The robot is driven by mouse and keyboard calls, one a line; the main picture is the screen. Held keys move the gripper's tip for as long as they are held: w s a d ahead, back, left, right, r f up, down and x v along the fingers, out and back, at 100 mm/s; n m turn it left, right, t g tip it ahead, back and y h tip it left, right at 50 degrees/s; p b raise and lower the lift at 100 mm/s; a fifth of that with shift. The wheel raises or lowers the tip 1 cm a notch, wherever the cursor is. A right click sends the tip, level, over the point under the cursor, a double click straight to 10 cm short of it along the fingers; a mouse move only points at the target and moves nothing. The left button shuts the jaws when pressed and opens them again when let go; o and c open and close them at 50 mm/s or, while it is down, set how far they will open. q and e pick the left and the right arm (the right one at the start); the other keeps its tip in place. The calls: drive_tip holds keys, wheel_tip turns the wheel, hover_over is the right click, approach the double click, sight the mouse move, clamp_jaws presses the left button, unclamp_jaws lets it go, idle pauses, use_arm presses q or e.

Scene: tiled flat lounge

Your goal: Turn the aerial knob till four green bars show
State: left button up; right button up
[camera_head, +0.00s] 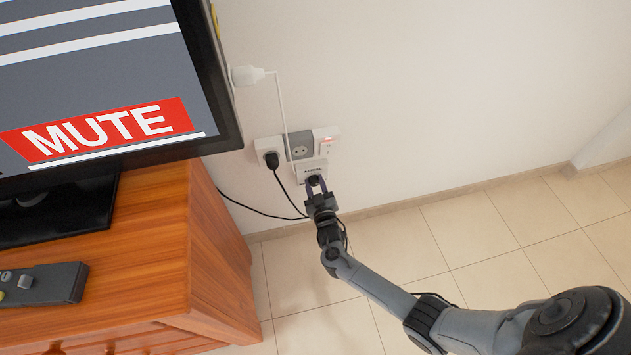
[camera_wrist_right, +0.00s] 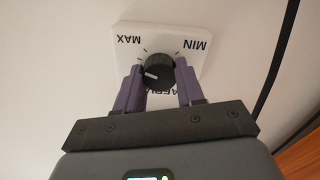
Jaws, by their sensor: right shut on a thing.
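My right gripper (camera_wrist_right: 160,77) is shut on the knob, one purple finger on each side. In the head view this gripper (camera_head: 316,184) reaches the plate low on the wall. The television screen (camera_head: 90,75) is cut off; a red MUTE banner shows and no green bars are visible. My left gripper is out of view.
A wooden cabinet (camera_head: 150,230) stands at the left, bearing the television and a dark remote (camera_head: 42,284). Wall sockets (camera_head: 301,147) with a black plug (camera_head: 271,158) and cables are just above the knob plate. The tiled floor at the right is clear.

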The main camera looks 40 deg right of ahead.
drive_tip(key=n+p, duration=0.1)
drive_tip(key=n, duration=0.2)
drive_tip(key=shift+r+n+p, duration=0.1)
drive_tip(key=shift+n+p, duration=0.2)
drive_tip(key=shift+n, duration=0.1)
drive_tip(key=shift+n+p, duration=0.5)
drive_tip(key=shift+n, duration=1.1)
drive_tip(key=o, duration=1)
drive_tip(key=shift+o, duration=0.2)
drive_tip(key=shift+s, duration=0.1)
